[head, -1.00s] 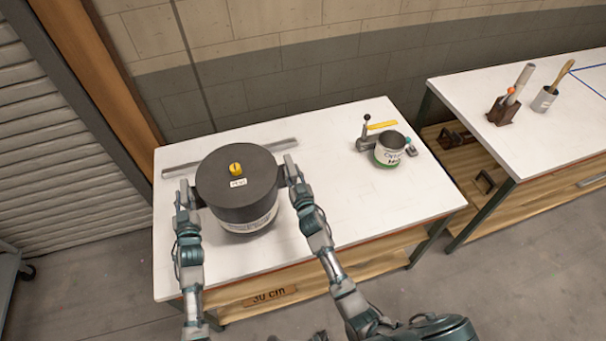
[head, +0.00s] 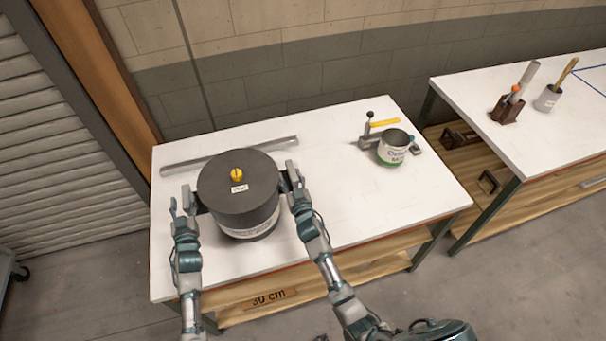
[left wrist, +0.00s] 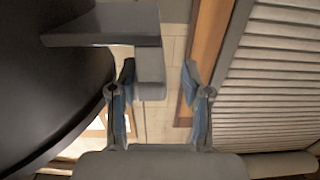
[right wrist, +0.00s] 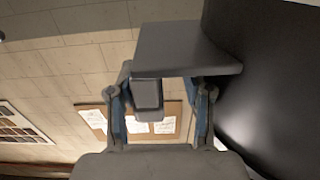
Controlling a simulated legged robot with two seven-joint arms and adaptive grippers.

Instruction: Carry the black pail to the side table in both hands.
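The black pail (head: 238,190), with a yellow knob and small white label on its lid, stands upright on the white-topped side table (head: 340,215). My left gripper (head: 181,203) is at its left side, fingers spread. In the left wrist view, the pail's left handle (left wrist: 150,68) lies nearer one finger, with a gap to the other. My right gripper (head: 291,176) is at the pail's right side. In the right wrist view, its fingers are apart and the right handle (right wrist: 148,95) hangs between them with gaps. The pail's far side is hidden.
A grey metal bar (head: 182,165) lies behind the pail. A white-and-green can (head: 392,149) stands at the table's right, beside a clamp-like tool (head: 369,133) and a yellow strip (head: 384,123). A second table (head: 530,130) is further right. The front right tabletop is clear.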

